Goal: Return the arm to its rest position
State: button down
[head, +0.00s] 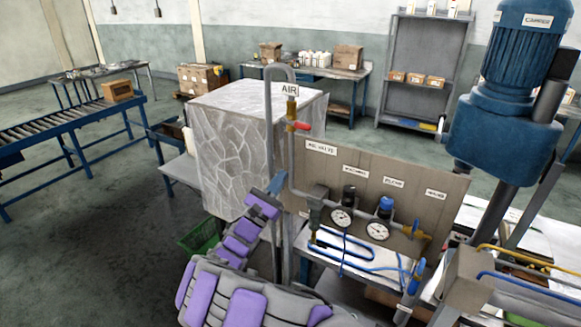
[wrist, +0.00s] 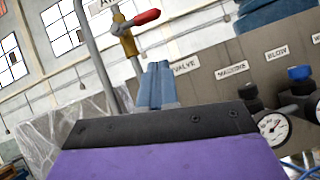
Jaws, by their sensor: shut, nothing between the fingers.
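My arm, with purple pads, reaches up from the bottom of the head view. My gripper (head: 277,183) is at its end, in front of the stone-patterned block and left of the valve panel. In the wrist view the blue fingers of my gripper (wrist: 157,65) are together, with nothing between them. They point up towards the pipe with the red-handled air valve (wrist: 137,20), which also shows in the head view (head: 299,126). I cannot tell the exact gap between fingers and pipe.
The valve panel (head: 375,185) with gauges and blue hoses stands close on the right. A blue mixer motor (head: 515,60) stands at right. A green crate (head: 200,238) is low at left. Open floor (head: 90,240) lies further left.

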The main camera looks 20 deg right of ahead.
jog(key=shift+s+d+f, duration=0.3)
jog(key=shift+s+d, duration=0.1)
jog(key=shift+d, duration=0.05)
